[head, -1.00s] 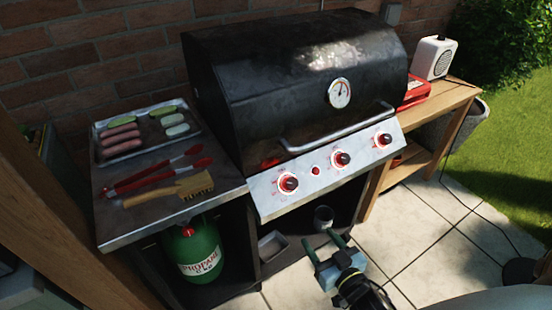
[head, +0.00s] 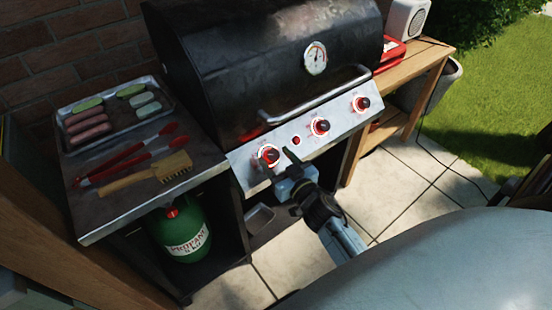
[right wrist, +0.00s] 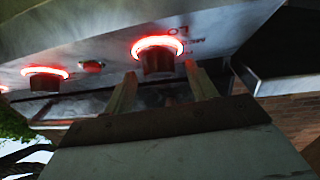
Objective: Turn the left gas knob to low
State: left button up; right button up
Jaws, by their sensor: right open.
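The left gas knob (head: 268,155) is a dark red knob with a glowing red ring, at the left end of the grill's slanted steel control panel (head: 246,169). My right gripper (head: 277,163) is open and empty, right at this knob. In the right wrist view the knob (right wrist: 157,62) shows between the lines of the two spread fingers (right wrist: 163,85), just past their tips. I cannot tell whether a finger touches it. Markings including "Lo" show beside its ring; the pointer's setting is unclear. My left gripper is not in view.
The middle knob (head: 320,126), right knob (head: 361,103) and a small red button (head: 296,140) share the panel. The lid handle (head: 315,95) juts out above. The side shelf (head: 95,225) at left holds tongs, a brush and a food tray. A green propane tank (head: 182,232) stands below.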

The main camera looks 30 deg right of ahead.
jog(key=shift+w, duration=0.35)
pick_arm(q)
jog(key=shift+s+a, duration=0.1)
pick_arm(e)
jog(key=shift+c, duration=0.5)
jog(key=c, duration=0.9)
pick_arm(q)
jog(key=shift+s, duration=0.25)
